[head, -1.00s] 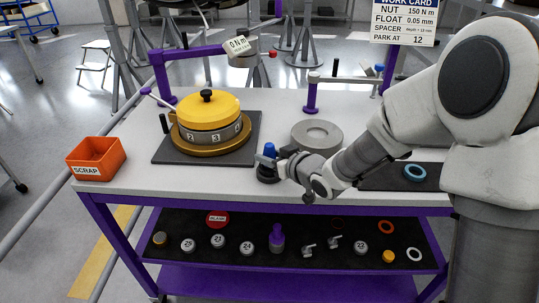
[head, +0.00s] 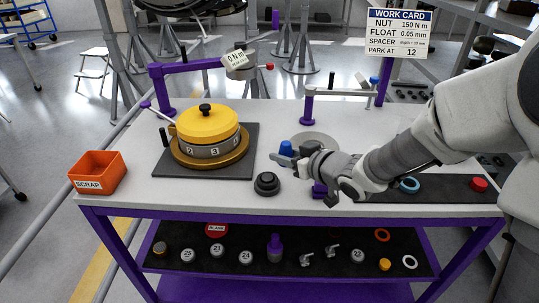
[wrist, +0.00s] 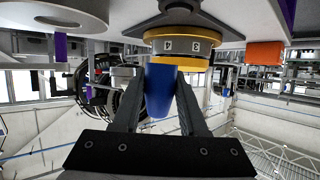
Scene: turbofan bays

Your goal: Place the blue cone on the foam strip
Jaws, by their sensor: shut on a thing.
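The blue cone (head: 286,149) is held by my gripper (head: 285,158) above the table, in front of the pale grey disc. In the wrist view the blue cone (wrist: 161,92) sits between the two dark fingers of my gripper (wrist: 158,98), which are shut on it. The dark foam strip (head: 447,188) lies along the right front of the table, right of the cone and apart from it. My arm hides part of its left end. A blue ring (head: 409,185) and a red cap (head: 479,184) sit on it.
A black round base (head: 267,184) stands near the front edge. The yellow-topped drum (head: 207,124) is on a dark mat to the left, with the orange scrap bin (head: 97,172) beyond. A purple post (head: 309,106) stands behind the grey disc (head: 327,141). Small parts fill the lower shelf.

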